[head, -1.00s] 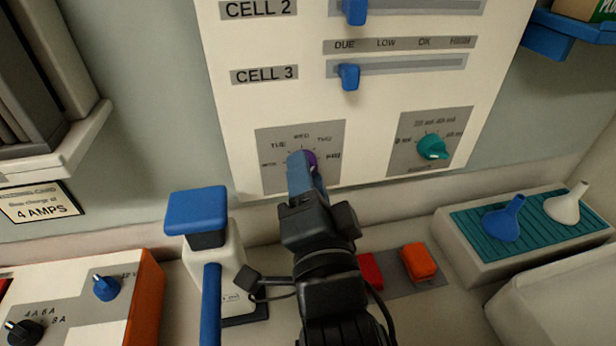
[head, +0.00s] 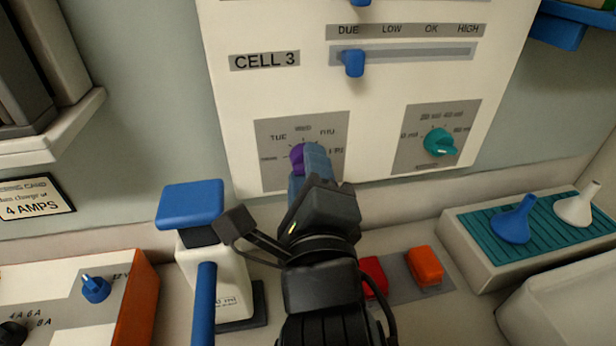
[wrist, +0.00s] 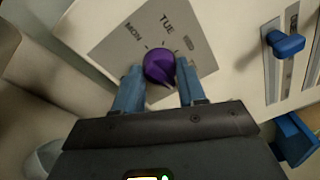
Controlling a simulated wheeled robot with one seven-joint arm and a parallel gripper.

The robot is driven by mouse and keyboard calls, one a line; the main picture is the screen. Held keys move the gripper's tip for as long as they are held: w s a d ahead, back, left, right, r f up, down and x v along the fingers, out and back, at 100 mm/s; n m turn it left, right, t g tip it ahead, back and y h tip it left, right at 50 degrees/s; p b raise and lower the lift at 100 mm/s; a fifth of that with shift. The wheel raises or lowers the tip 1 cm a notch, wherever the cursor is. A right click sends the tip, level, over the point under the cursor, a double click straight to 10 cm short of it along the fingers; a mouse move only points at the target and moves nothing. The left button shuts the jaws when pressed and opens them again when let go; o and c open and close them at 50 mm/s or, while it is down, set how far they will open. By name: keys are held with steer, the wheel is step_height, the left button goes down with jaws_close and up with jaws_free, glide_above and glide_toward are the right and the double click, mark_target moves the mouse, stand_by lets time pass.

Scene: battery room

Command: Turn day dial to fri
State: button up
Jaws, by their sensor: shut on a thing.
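The purple day dial (head: 297,157) sits on a grey plate (head: 268,176) low on the cream panel, with day labels around it. In the head view the blue fingers of my gripper (head: 308,165) cover its right side and the lower plate. In the wrist view the dial (wrist: 160,67) lies between the two fingertips of my gripper (wrist: 160,78), which is shut on it from both sides. MON and TUE read clearly there; a third label is blurred. FRI is partly hidden at the right in the head view. I cannot tell which label the dial points to.
A teal dial (head: 438,142) is to the right on the same panel, and a blue slider (head: 352,63) is above. A blue-topped device (head: 192,204) stands left of my arm. Red (head: 373,276) and orange (head: 425,265) buttons are at right. Funnels (head: 515,220) stand farther right.

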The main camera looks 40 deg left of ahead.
steer(key=shift+m, duration=0.9)
steer(key=o, duration=1.1)
steer(key=shift+c, duration=0.2)
steer(key=b+v, duration=0.2)
steer(key=v, duration=0.5)
steer(key=shift+s+d, duration=0.25)
steer(key=shift+s, duration=0.05)
